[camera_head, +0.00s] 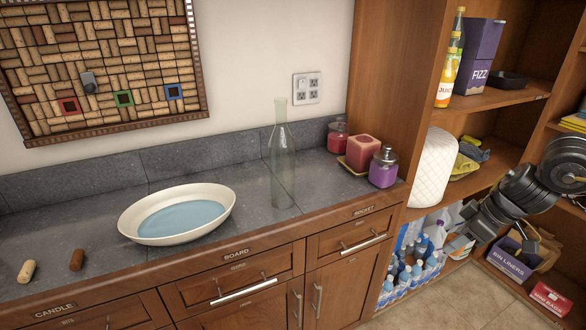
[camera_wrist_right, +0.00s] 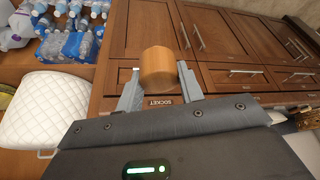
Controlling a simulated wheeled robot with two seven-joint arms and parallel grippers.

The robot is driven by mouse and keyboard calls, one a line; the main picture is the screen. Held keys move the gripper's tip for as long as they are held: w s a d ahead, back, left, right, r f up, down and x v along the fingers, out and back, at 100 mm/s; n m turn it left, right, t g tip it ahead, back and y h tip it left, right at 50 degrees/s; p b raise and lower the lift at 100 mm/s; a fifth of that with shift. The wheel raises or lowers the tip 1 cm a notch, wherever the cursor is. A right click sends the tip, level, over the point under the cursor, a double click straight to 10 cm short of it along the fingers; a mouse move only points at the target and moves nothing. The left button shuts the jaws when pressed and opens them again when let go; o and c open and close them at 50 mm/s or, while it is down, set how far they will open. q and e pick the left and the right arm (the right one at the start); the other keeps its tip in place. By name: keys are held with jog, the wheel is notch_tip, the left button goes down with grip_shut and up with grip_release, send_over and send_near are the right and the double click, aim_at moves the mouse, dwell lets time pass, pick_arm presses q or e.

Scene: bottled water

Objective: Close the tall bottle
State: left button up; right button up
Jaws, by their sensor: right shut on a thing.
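The tall bottle (camera_head: 282,165) is clear pale-green glass with a long narrow neck. It stands upright on the counter, with nothing visible in its mouth. My right gripper (camera_head: 470,232) is at the right, in front of the shelves and well apart from the bottle. In the right wrist view its fingers (camera_wrist_right: 159,82) are shut on a tan cylindrical stopper (camera_wrist_right: 158,62), which looks like cork. I cannot make out this stopper in the head view. A light cork (camera_head: 27,271) and a dark brown cork (camera_head: 76,260) lie at the left of the counter. My left gripper is not in view.
A white bowl with a blue inside (camera_head: 177,213) stands left of the bottle. Shelves hold juice bottles, a purple box (camera_head: 478,56) and packed water bottles (camera_head: 412,265).

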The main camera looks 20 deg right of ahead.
jog(key=w+a+f+n+y, duration=0.1)
jog(key=w+a+f+n, duration=0.2)
jog(key=a+f, duration=1.5)
jog(key=a+n+g, duration=0.1)
jog(key=a+n, duration=0.1)
jog(key=a, duration=1)
jog(key=shift+a+f+n, duration=0.2)
jog(key=shift+f+n, duration=0.05)
jog(key=shift+n, duration=0.15)
